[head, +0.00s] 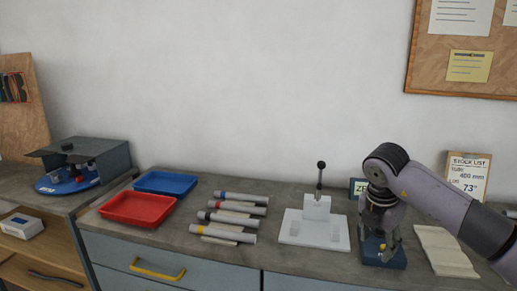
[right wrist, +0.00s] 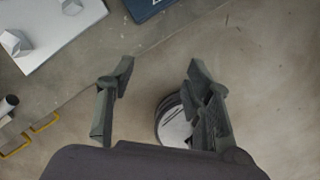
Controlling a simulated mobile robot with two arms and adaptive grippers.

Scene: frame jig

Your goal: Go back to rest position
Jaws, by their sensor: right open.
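My right gripper (head: 384,243) hangs from the arm at the right of the head view, in front of a dark blue block on the worktop (head: 310,258). In the right wrist view the right gripper (right wrist: 160,78) has its fingers wide apart with nothing gripped between them. The blue block (right wrist: 146,8) shows at the top edge of that view, beyond the fingertips. My left gripper is in neither view.
A white fixture (head: 314,230) with a black-knobbed lever stands left of the gripper. Several banded tubes (head: 229,216), a red tray (head: 137,208) and a blue tray (head: 165,183) lie further left. A folded cloth (head: 445,252) lies at right. Drawers with yellow handles (head: 157,272) are below.

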